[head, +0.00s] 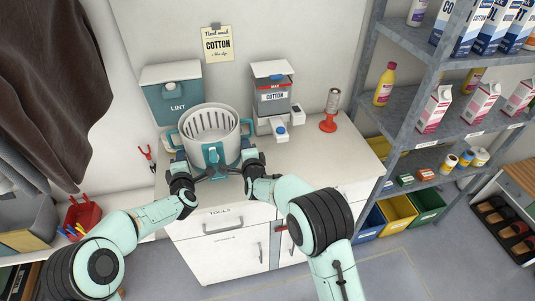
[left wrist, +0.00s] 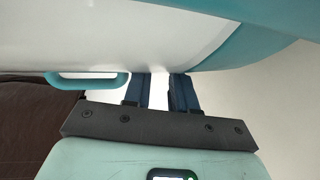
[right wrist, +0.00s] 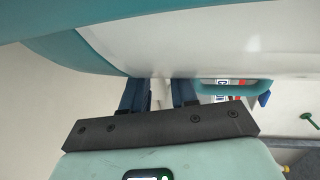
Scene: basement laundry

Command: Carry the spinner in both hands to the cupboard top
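The spinner (head: 210,124) is a white slotted basket in a teal-and-white body, upright at the white cupboard top's (head: 330,150) left part. Its teal side handles show at left (left wrist: 88,80) and right (right wrist: 235,88) in the wrist views. My left gripper (head: 180,160) is close to the spinner's front left, beside the handle. My right gripper (head: 251,158) is close to its front right. Each has its two fingers apart, with no handle seen between them. The spinner body hides the fingertips in both wrist views, so I cannot tell if they touch it.
A teal LINT bin (head: 175,97) stands behind the spinner, and a COTTON dispenser (head: 273,95) to its right. A red-based clear tube (head: 329,112) stands further right. The cupboard's right end is clear. Metal shelves (head: 410,105) stand at right; a brown cloth (head: 45,80) hangs left.

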